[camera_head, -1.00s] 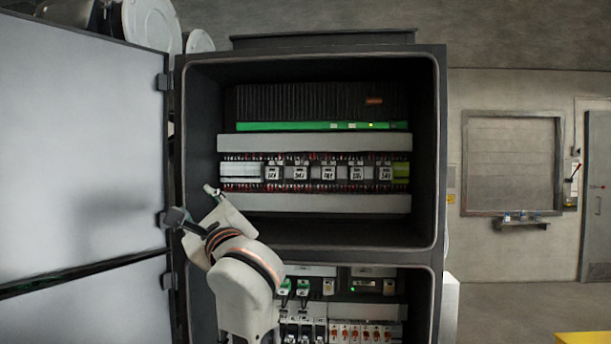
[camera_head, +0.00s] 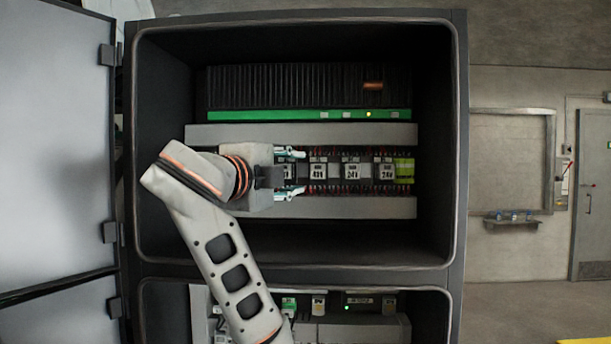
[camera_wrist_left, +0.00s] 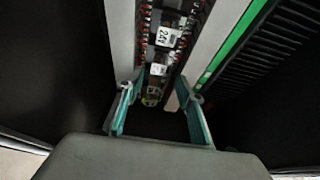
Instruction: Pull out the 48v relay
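A row of dark relays with white labels sits in the upper cabinet bay. The relay third from the right (camera_head: 318,171) has a label that seems to start with 4; its blurred print may be 48V. The two to its right (camera_head: 352,171) (camera_head: 387,171) look like 24V. My left gripper (camera_head: 290,174) is open at the row's left part, one finger above and one below a relay partly hidden by it. I cannot tell whether it touches. In the left wrist view, the open fingers (camera_wrist_left: 158,110) show empty space between them, with a 24V relay (camera_wrist_left: 166,37) further up.
White ducts run above (camera_head: 350,134) and below (camera_head: 365,207) the row, close to the fingers. A black finned unit with a green strip (camera_head: 300,115) is above. A yellow-green block (camera_head: 404,169) ends the row. The open door (camera_head: 55,150) stands left.

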